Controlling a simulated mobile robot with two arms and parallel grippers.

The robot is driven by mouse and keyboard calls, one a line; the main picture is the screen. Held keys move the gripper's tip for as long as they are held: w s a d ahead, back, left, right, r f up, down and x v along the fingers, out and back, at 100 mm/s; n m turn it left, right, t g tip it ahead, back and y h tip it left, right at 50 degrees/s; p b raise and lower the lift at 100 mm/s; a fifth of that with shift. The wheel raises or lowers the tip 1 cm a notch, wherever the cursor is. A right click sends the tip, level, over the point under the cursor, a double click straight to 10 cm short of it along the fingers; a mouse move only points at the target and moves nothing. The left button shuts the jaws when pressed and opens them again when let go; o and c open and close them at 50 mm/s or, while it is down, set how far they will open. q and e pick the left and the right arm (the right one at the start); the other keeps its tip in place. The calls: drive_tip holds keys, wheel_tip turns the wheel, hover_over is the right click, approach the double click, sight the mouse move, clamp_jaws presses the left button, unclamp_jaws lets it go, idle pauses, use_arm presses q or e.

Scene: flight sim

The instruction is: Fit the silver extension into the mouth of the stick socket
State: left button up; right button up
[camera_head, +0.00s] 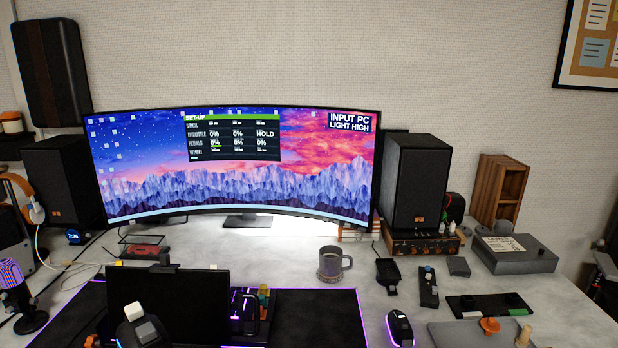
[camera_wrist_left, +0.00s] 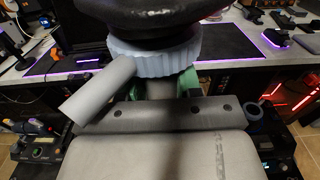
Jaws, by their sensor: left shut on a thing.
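In the left wrist view my left gripper (camera_wrist_left: 162,90) has green finger pads, partly hidden, closed on a grey shaft (camera_wrist_left: 160,87) under a pale ribbed collar (camera_wrist_left: 155,60). A dark, rounded body (camera_wrist_left: 150,20) sits above the collar. A plain grey cylinder (camera_wrist_left: 98,90) slants down to the left beside the shaft, its upper end at the collar. I cannot tell which of these grey parts is the silver extension, and I cannot make out the socket's mouth. In the head view a dark thing with pale knobs (camera_head: 140,328) shows at the bottom edge. My right gripper is not in view.
A curved monitor (camera_head: 240,165) stands between two speakers on the desk. A dark screen (camera_head: 180,295) stands at the near left. A mug (camera_head: 333,263), a mouse (camera_head: 400,328) and small boxes occupy the right side. The dark mat (camera_head: 320,315) has bare room.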

use_arm(q)
drive_tip(key=f+b, duration=0.2)
drive_tip(key=f, duration=0.1)
drive_tip(key=f+b, duration=0.2)
drive_tip(key=f, duration=0.1)
drive_tip(key=shift+w+d+f+b, duration=0.15)
drive_tip(key=shift+d+b, duration=0.05)
drive_tip(key=shift+b, duration=0.15)
drive_tip(key=shift+a, duration=0.1)
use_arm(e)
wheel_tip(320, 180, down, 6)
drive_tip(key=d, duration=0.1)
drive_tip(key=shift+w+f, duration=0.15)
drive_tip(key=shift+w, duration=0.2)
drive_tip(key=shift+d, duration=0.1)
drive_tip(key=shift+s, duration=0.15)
